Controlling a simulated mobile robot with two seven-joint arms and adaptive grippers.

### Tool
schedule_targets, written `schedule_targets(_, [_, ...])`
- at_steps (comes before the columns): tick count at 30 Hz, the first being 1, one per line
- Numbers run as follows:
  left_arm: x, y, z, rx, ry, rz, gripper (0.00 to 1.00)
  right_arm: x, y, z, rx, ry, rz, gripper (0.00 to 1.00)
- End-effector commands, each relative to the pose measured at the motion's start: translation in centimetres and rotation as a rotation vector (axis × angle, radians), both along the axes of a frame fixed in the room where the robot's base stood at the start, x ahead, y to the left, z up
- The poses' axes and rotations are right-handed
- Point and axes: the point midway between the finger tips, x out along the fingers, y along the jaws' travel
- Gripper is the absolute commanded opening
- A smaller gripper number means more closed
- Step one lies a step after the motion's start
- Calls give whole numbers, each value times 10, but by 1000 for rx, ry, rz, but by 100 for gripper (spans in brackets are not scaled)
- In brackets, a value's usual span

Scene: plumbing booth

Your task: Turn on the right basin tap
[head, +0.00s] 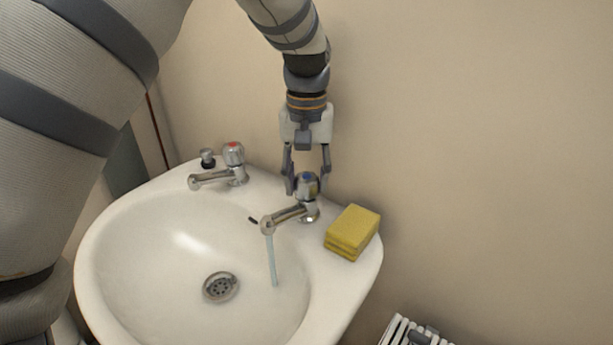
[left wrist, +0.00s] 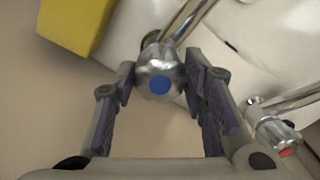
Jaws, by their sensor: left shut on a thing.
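The right basin tap (head: 300,205) is chrome with a blue-dotted handle, and a thin stream of water (head: 272,262) runs from its spout into the basin. My left gripper (head: 306,186) comes down from above and is shut on the tap's handle. In the left wrist view the blue-dotted handle (left wrist: 160,84) sits between the two fingers (left wrist: 162,88). The left tap (head: 230,165) has a red dot, and no water shows at its spout; it also shows in the left wrist view (left wrist: 278,125). My right gripper is not in view.
The white basin (head: 130,240) has a drain (head: 220,287) in its bowl. A yellow sponge (head: 352,232) lies on the rim just right of the right tap, and shows in the left wrist view (left wrist: 75,22). A white radiator (head: 408,332) is at lower right.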

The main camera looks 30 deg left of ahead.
Motion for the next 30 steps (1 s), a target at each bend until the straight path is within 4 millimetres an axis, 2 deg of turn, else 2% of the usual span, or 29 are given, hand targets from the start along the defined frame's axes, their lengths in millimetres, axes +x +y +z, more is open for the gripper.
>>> schedule_targets(9, [0,0,-1,-1,3,93,12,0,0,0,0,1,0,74])
schedule_targets(24, [0,0,-1,-1,3,107,12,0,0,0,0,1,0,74])
schedule_targets(25, [0,0,-1,-1,3,107,44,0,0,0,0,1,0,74])
schedule_targets(27, [0,0,-1,-1,3,107,60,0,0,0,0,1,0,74])
schedule_targets(30, [0,0,-1,0,2,107,60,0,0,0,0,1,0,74])
